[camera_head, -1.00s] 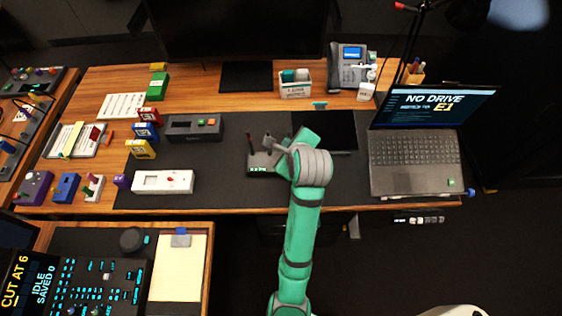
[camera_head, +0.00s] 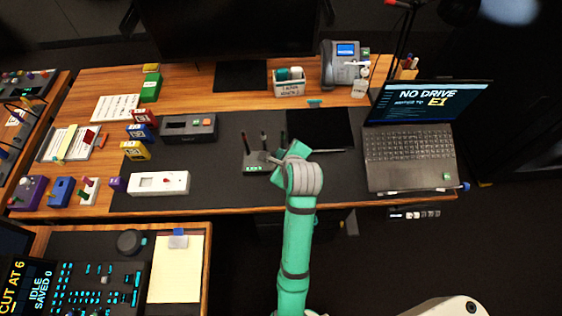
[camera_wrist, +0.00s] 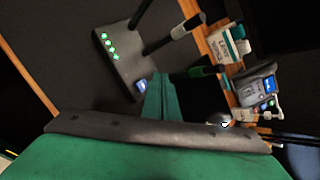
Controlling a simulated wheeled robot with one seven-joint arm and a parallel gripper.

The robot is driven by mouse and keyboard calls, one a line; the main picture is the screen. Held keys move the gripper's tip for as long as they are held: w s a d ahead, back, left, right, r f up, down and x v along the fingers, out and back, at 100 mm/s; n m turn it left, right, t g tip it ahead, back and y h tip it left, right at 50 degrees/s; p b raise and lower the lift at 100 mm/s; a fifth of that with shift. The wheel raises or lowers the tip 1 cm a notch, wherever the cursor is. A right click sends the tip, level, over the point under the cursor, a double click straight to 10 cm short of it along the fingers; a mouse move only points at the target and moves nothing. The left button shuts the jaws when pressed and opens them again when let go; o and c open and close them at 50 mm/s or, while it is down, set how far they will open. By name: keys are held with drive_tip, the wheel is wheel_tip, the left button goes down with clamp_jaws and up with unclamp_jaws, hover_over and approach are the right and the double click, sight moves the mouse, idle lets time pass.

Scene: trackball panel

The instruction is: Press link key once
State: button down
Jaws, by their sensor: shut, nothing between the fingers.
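A dark router-like box (camera_head: 253,168) stands on the desk mat, with upright black antennas and a row of green lights on its front. It also shows in the wrist view (camera_wrist: 115,55), where a small blue key (camera_wrist: 141,85) with a pale mark sits at its near right corner; this looks like the link key. My gripper (camera_wrist: 160,80) is shut and empty, its green fingers together, with their tips just right of the blue key in that view. I cannot tell whether they touch it. In the head view my green wrist hides the box's right side and the key.
A laptop (camera_head: 409,158) is open at the right. A white device (camera_head: 158,183) lies left of the box, and a phone (camera_head: 344,65) and a holder (camera_head: 291,85) stand behind it. A black pad (camera_head: 320,128) lies behind my wrist.

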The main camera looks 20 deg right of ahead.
drive_tip(key=shift+d+f, duration=0.1)
drive_tip(key=shift+f, duration=1.2)
idle(1.1)
drive_tip(key=shift+f, duration=0.4)
drive_tip(key=shift+f, duration=0.45)
idle(0.7)
drive_tip(key=shift+r, duration=0.85)
drive_tip(key=shift+r, duration=2.55)
